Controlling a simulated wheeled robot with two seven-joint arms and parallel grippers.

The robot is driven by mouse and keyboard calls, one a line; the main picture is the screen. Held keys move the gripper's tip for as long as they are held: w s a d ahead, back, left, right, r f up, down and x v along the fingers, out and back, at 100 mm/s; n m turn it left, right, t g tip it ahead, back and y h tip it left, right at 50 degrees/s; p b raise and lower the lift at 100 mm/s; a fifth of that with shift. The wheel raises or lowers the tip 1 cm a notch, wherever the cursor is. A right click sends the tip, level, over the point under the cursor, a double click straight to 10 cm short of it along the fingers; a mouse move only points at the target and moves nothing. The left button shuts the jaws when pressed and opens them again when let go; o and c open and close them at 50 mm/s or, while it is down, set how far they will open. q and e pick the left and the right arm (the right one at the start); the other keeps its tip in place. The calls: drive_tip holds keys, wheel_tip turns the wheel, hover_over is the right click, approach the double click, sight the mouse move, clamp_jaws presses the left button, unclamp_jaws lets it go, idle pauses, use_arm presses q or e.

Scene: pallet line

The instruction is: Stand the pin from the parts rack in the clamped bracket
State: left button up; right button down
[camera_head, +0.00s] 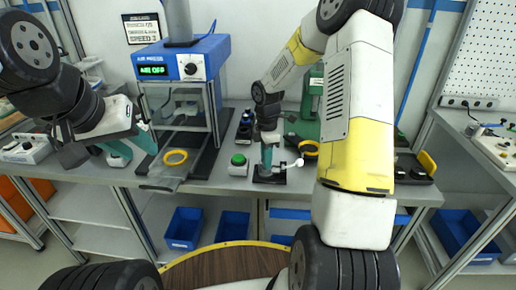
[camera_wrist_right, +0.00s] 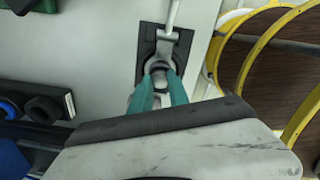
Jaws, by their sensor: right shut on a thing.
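My right gripper (camera_head: 267,162) points down over the clamp station on the bench. In the right wrist view its teal fingers (camera_wrist_right: 161,88) are shut on a small grey piece (camera_wrist_right: 160,80), apparently the pin, mostly hidden between them. The grey bracket (camera_wrist_right: 157,64) is right at the fingertips, on a black base plate (camera_wrist_right: 148,40), which also shows in the head view (camera_head: 264,179). A clamp with a white lever (camera_head: 293,163) sits at the bracket. I cannot tell how deep the pin sits. My left gripper (camera_head: 142,142) hangs at the left, away from the bracket; its finger gap is unclear.
The blue air press (camera_head: 182,62) stands left, with a yellow ring (camera_head: 175,157) in front. A green-button box (camera_head: 238,166) is just left of the clamp. Another yellow ring (camera_head: 309,148) lies right of it. A dark rack with round parts (camera_wrist_right: 42,105) is nearby.

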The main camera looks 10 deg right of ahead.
drive_tip(key=c, duration=1.3)
unclamp_jaws()
drive_tip(key=shift+f, duration=0.1)
drive_tip(key=shift+o, duration=0.2)
drive_tip(key=s+r+m+t, duration=0.1)
drive_tip(key=s+r+m, duration=0.15)
drive_tip(key=r, duration=0.65)
drive_tip(key=s+r+m, duration=0.2)
drive_tip(key=s+r, duration=0.1)
drive_tip(key=r, duration=0.7)
drive_tip(key=s+a+r+m+t+y, duration=0.1)
drive_tip(key=s+r+m+t, duration=0.1)
drive_tip(key=s+m, duration=0.5)
drive_tip(key=s+a+r+m+t+y, duration=0.1)
drive_tip(key=s+r+m+t, duration=0.2)
drive_tip(key=s+m, duration=0.4)
drive_tip(key=s+r, duration=0.1)
drive_tip(key=s, duration=0.3)
drive_tip(key=shift+s+r, duration=0.4)
drive_tip(key=shift+a, duration=0.1)
